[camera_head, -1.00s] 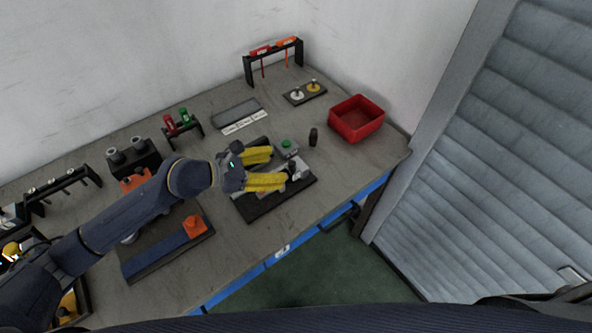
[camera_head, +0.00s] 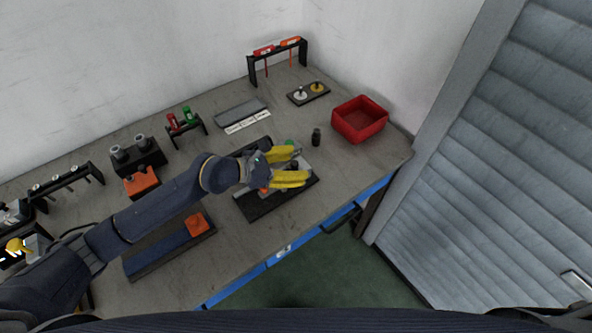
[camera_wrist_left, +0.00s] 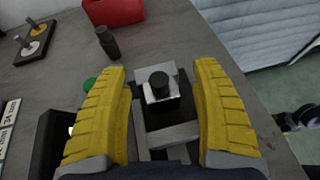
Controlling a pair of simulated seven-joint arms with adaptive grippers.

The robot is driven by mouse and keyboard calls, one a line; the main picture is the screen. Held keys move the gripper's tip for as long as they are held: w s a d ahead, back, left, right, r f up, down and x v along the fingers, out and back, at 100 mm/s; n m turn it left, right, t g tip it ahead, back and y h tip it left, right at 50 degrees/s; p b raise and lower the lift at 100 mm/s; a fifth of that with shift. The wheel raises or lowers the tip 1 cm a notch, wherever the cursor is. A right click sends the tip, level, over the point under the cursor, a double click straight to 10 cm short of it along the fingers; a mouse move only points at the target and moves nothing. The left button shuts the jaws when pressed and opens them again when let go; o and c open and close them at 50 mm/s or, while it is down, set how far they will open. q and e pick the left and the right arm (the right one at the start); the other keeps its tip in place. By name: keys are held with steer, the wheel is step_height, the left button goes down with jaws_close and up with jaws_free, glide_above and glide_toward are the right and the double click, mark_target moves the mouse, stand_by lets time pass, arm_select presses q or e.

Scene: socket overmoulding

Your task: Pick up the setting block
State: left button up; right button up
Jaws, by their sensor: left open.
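A small silvery block with a round black knob on top, which I take for the setting block (camera_wrist_left: 161,95), sits on a dark fixture plate (camera_head: 262,208) on the bench. My left gripper (camera_head: 300,165) has its yellow fingers open over the fixture. In the left wrist view, the fingers (camera_wrist_left: 161,75) stand on either side of the block with gaps to both sides, and nothing is held. In the head view the fingers partly hide the block. My right gripper is not in view.
A red bin (camera_head: 358,119) stands to the right, with a dark cylinder (camera_head: 316,137) nearer the fixture. A green button (camera_wrist_left: 90,85) is left of the fingers. Behind are a tool rack (camera_head: 277,58) and a small tray (camera_head: 308,93). Bench right of the fixture is clear.

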arm_select(q)
steer(key=shift+r, duration=0.1)
jaws_close()
stand_by(0.4)
